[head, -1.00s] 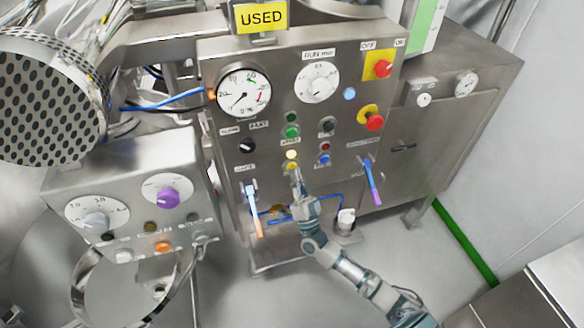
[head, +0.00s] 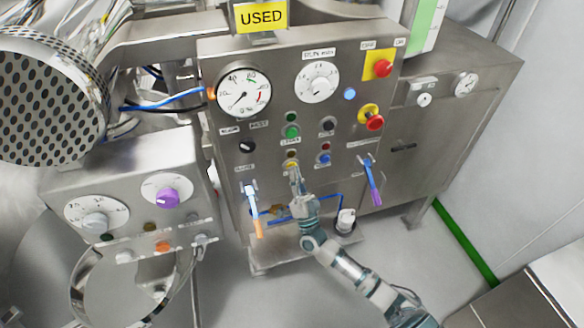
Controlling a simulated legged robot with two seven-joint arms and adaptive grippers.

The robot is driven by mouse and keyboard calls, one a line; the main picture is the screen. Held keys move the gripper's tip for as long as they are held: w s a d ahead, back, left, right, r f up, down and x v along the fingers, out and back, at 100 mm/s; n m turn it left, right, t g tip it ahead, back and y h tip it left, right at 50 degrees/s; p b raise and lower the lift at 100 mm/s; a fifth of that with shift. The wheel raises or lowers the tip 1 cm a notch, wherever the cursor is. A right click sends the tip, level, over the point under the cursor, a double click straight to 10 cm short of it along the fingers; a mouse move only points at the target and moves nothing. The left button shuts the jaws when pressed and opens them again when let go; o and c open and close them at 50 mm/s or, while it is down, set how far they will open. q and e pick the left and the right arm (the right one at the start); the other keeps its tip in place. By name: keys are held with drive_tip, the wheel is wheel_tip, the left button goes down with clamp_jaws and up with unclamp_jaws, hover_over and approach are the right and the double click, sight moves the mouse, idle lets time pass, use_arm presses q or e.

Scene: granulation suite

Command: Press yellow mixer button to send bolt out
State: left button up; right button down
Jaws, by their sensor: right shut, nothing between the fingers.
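The yellow mixer button (head: 291,166) is low on the steel control panel (head: 335,125), under a small round lamp (head: 291,154) that looks dull. My right gripper (head: 295,172) is shut and empty, with its fingertips at the yellow button and partly covering it. I cannot tell whether the fingertips touch the button or are just in front of it. No bolt can be made out. My left gripper is not in view.
A green button (head: 292,131) and a blue button (head: 323,159) sit close by. Levers with orange (head: 257,228) and purple (head: 375,196) ends stick out below. A red emergency knob (head: 375,123) is at upper right. A smaller control box (head: 130,190) stands left.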

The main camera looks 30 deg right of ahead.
drive_tip(key=shift+s, duration=0.1)
drive_tip(key=shift+s+a+p, duration=0.2)
drive_tip(key=shift+s+p, duration=0.25)
drive_tip(key=shift+s, duration=0.3)
drive_tip(key=shift+s+a+p, duration=0.2)
drive_tip(key=shift+s+p, duration=0.2)
drive_tip(key=shift+s, duration=0.4)
drive_tip(key=shift+s+a+p, duration=0.2)
drive_tip(key=shift+s+p, duration=0.15)
drive_tip(key=shift+s, duration=0.45)
drive_tip(key=shift+s+a+p, duration=0.2)
drive_tip(key=shift+s+p, duration=0.2)
drive_tip(key=shift+s, duration=0.4)
